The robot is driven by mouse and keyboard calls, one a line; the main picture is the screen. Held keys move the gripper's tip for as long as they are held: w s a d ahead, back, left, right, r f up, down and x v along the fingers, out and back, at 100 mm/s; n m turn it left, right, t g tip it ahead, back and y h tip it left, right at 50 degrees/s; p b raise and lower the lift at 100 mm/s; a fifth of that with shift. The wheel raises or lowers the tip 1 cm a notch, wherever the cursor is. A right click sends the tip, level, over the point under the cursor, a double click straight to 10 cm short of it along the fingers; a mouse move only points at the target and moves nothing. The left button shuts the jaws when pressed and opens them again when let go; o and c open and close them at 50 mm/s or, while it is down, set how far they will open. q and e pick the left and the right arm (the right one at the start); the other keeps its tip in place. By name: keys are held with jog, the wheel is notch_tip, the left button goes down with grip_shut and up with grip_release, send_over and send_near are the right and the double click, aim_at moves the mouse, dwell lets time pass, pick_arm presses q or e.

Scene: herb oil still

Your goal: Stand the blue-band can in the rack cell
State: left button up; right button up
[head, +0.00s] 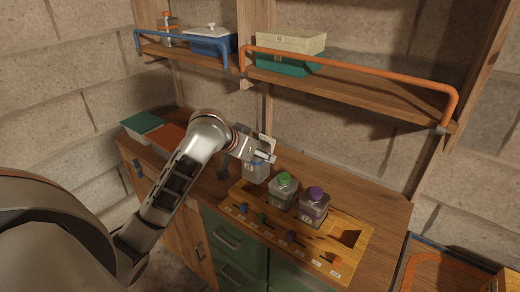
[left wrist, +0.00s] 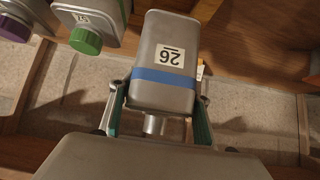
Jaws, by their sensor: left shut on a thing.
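The blue-band can (left wrist: 165,62), grey with a label reading 26, is between the fingers of my left gripper (left wrist: 160,108) in the left wrist view. My left gripper (head: 262,154) is shut on it near its neck. In the head view the can (head: 255,173) hangs upright at the left end of the wooden rack (head: 312,252), left of the green-capped can. I cannot tell whether its base is inside a cell or just above. An empty cell (head: 348,238) shows at the rack's right end. My right gripper is not in view.
A green-capped can (head: 283,191) and a purple-capped can (head: 313,207) stand in the rack, close to the right of the held can. Coloured knobs line the rack's front. A shelf (head: 350,88) with rails overhangs behind. Green and orange boxes (head: 168,139) lie left.

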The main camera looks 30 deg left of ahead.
pick_arm(q)
jog(key=shift+f, duration=4.05)
jog(key=shift+f, duration=0.2)
jog(key=o, duration=1.8)
jog(key=shift+o, duration=0.2)
jog(key=shift+s, duration=0.1)
jog(key=shift+f, duration=0.1)
